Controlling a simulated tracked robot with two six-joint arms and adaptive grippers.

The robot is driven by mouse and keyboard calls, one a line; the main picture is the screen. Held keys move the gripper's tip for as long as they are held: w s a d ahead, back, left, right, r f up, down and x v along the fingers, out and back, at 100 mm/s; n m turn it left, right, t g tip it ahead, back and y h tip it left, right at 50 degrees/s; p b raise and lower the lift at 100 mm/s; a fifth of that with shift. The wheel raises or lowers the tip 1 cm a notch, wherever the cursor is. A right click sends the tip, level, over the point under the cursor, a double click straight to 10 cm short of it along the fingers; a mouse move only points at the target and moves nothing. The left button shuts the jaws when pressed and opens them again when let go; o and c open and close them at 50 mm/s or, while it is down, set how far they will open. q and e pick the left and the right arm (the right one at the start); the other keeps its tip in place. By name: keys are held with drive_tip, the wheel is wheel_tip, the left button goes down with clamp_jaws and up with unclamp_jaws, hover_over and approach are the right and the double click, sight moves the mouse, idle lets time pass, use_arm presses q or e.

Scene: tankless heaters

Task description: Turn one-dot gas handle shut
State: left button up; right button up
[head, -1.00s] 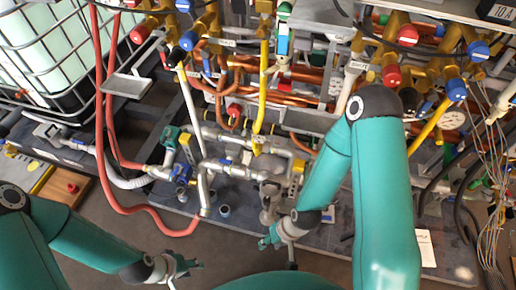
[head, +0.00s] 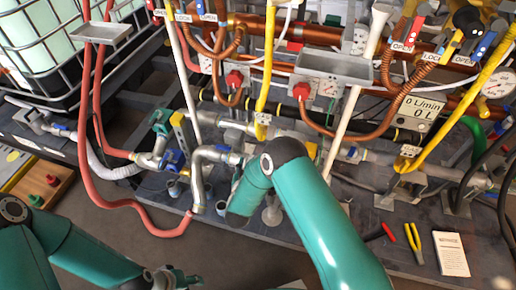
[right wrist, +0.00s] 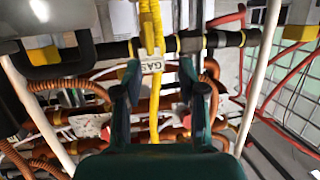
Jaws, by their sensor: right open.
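In the right wrist view my right gripper (right wrist: 159,82) is open. Its two dark fingers stand on either side of a yellow gas pipe (right wrist: 150,28) with a white GAS tag (right wrist: 152,66). I cannot tell whether they touch it. In the head view this gripper is hidden by my forearm. Two yellow gas pipes show there, a left one (head: 266,70) with a tag (head: 262,118) and a right one (head: 468,105) with a tag (head: 410,150). I cannot make out a one-dot gas handle. My left gripper (head: 172,279) is low at the bottom edge, apart from the pipes.
A black pipe (right wrist: 107,50) crosses behind the fingers, and copper pipes run below it. Metal trays (head: 335,67) jut out above. Red hoses (head: 87,130) hang at the left. Pliers (head: 413,240) and a booklet (head: 451,254) lie on the base at the right.

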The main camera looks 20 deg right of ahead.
sight(259, 134)
drive_tip(key=w+d+h+b, duration=0.1)
drive_tip(key=w+d+b, duration=0.1)
drive_tip(key=w, duration=0.2)
drive_tip(key=w+d+m+t+h+b, duration=0.1)
drive_tip(key=w+d+b, duration=0.1)
drive_tip(key=w+d, duration=0.1)
drive_tip(key=w+d+h+b, duration=0.2)
drive_tip(key=w+d, duration=0.1)
drive_tip(key=w, duration=0.3)
drive_tip(key=shift+w+d+f+m+b, duration=0.1)
drive_tip(key=shift+f+m+b, duration=0.2)
drive_tip(key=shift+f, duration=0.1)
use_arm(q)
wheel_tip(259, 134, down, 9)
use_arm(e)
drive_tip(key=shift+w+d+r, duration=0.1)
drive_tip(key=shift+w+d, duration=0.15)
drive_tip(key=shift+w, duration=0.25)
